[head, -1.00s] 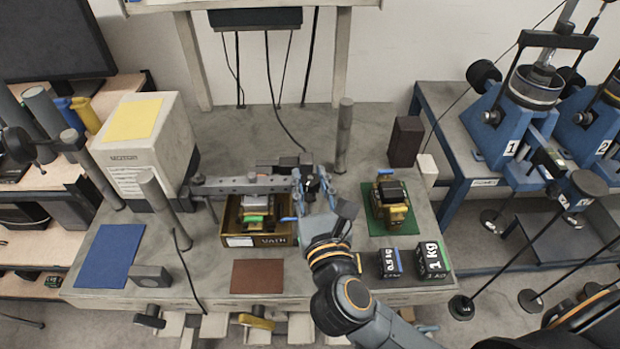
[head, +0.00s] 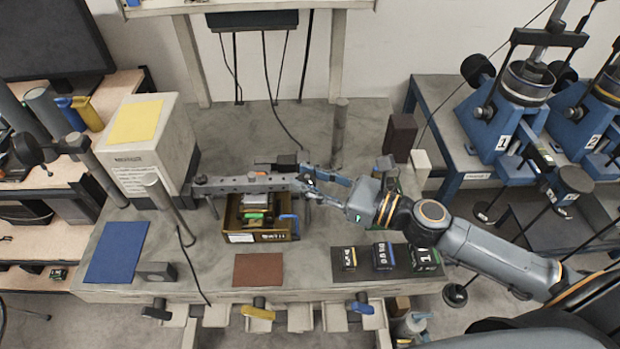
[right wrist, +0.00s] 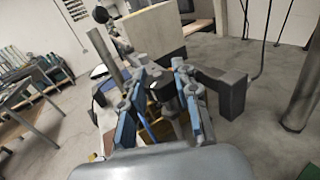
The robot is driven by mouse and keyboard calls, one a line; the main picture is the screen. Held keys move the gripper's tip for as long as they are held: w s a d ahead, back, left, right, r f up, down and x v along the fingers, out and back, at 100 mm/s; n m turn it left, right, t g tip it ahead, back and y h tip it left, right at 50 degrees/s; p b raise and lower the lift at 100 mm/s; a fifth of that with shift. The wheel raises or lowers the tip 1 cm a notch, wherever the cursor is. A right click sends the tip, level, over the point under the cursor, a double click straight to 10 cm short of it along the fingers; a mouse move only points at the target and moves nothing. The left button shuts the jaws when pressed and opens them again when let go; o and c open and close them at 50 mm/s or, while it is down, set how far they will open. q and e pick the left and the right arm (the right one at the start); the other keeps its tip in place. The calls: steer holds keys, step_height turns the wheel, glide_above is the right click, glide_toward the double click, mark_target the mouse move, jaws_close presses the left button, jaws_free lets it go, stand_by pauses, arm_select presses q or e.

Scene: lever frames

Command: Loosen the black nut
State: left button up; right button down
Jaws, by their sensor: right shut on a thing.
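A grey lever bar (head: 240,184) runs left to right above the workbench. My right gripper (head: 308,178) is at the bar's right end, with its arm reaching in from the right. In the right wrist view its blue fingers (right wrist: 165,105) close around a small dark piece (right wrist: 167,98). This piece appears to be the black nut, but the fingers cover most of it and its shape is unclear. A dark block (right wrist: 233,93) sticks out just right of the fingers. My left gripper is not in view.
A brown tray (head: 262,237) holding parts stands below the bar. Small dark weights (head: 383,256) stand on a dark mat at the front right. Upright posts (head: 339,130) and a white box (head: 150,150) stand around the bar.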

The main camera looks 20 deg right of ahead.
steer(key=shift+w+n+g+y+b, duration=0.15)
steer(key=shift+n+g+y+b, duration=0.3)
steer(key=shift+n+g+y, duration=0.9)
steer(key=shift+g, duration=0.45)
steer(key=c, duration=1.2)
jaws_free()
steer(key=shift+o, duration=1.1)
steer(key=shift+a, duration=0.15)
steer(key=shift+d, duration=0.2)
steer(key=v, duration=1.1)
steer(key=shift+s+d, duration=0.25)
steer(key=shift+d, duration=0.05)
